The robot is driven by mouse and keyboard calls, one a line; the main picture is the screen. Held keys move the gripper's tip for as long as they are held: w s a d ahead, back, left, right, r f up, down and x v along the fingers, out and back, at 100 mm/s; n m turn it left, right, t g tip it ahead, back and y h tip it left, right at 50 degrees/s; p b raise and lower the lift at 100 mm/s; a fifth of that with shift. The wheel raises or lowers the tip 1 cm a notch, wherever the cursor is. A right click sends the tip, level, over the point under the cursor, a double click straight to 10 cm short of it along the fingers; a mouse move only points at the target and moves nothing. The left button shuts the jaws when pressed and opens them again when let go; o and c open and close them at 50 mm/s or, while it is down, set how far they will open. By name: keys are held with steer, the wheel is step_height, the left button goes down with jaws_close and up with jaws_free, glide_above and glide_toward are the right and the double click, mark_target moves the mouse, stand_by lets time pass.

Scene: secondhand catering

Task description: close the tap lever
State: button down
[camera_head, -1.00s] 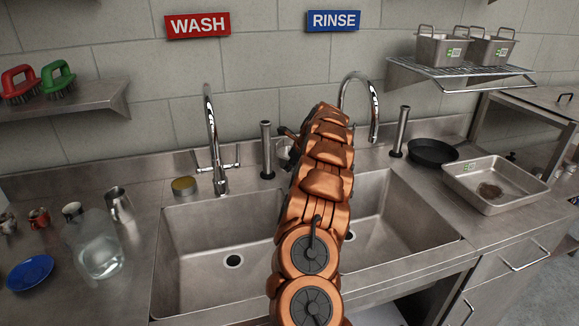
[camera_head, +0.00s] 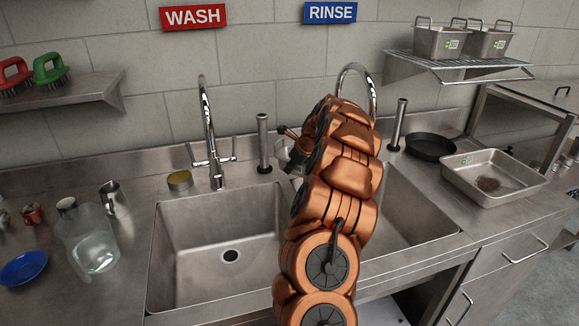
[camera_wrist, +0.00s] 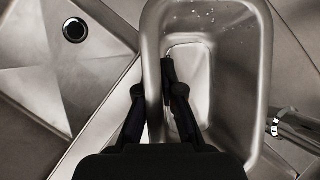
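The wash tap (camera_head: 216,165) stands upright behind the left sink basin. A lever (camera_head: 190,156) sticks out on its left and another (camera_head: 233,150) on its right. The rinse tap (camera_head: 374,85) shows its curved spout behind my arm; its base and levers are hidden. My gripper is hidden by my arm in the head view. In the wrist view my gripper (camera_wrist: 165,75) is at the wall of a rounded steel container (camera_wrist: 250,95) with droplets inside. I cannot tell whether it grips that wall. A chrome cylindrical part (camera_wrist: 295,130) lies right of the container.
An upright steel pipe (camera_head: 263,145) stands right of the wash tap, and another (camera_head: 399,125) stands farther right. A black pan (camera_head: 430,147) and steel tray (camera_head: 490,180) are right.

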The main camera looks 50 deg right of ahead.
steer(key=shift+s+a+r+b, duration=0.15)
steer(key=shift+s+a+b, duration=0.2)
steer(key=shift+s+a, duration=0.6)
steer(key=shift+s+a+r+b, duration=0.15)
steer(key=shift+s+a+b, duration=0.3)
steer(key=shift+s, duration=0.8)
steer(key=shift+s+a+r+b, duration=0.15)
steer(key=shift+s+a+b, duration=0.05)
steer(key=shift+s+a, duration=0.8)
steer(key=shift+s+d, duration=0.1)
steer(key=shift+s, duration=0.1)
